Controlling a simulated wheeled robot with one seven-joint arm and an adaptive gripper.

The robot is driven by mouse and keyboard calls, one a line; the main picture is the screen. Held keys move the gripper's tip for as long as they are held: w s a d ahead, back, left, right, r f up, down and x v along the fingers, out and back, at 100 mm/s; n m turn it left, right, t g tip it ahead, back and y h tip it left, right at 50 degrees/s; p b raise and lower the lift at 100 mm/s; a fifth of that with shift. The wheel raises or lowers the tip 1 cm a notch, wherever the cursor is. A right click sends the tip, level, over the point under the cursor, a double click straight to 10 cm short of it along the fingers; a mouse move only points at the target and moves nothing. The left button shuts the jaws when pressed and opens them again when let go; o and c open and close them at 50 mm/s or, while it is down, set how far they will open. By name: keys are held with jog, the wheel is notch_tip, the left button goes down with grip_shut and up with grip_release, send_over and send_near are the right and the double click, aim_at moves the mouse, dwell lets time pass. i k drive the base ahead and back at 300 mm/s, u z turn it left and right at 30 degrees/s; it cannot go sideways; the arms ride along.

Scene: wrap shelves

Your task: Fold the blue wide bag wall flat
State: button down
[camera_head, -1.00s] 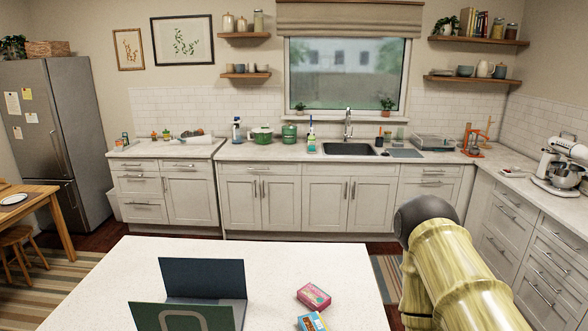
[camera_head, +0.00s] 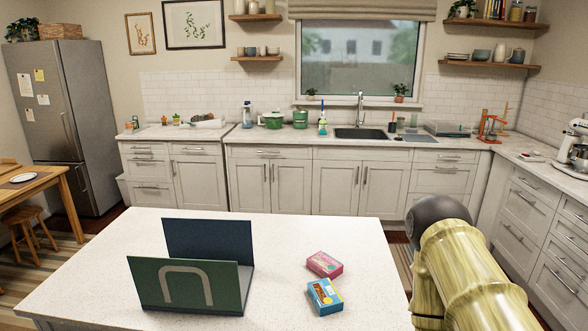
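On the white speckled counter in front of me stands a bag with two wide upright walls. The blue wide wall (camera_head: 208,239) is at the back and stands up, leaning slightly. The green wall (camera_head: 225,287) with a grey arched handle stands at the front and hides the lower left of the blue wall. A dark strip joins them at the right side. My arm shows at the right edge, in yellow segments with a dark round joint, apart from the bag. My gripper is not in view.
A pink box (camera_head: 325,264) and a blue-and-orange box (camera_head: 324,296) lie right of the bag on the white counter (camera_head: 100,270). The counter is clear left of the bag. Sink cabinets (camera_head: 330,186) stand behind, across the floor.

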aim_at(190, 238)
jog(key=z, duration=0.4)
jog(key=i, duration=0.2)
jog(key=u, duration=1.2)
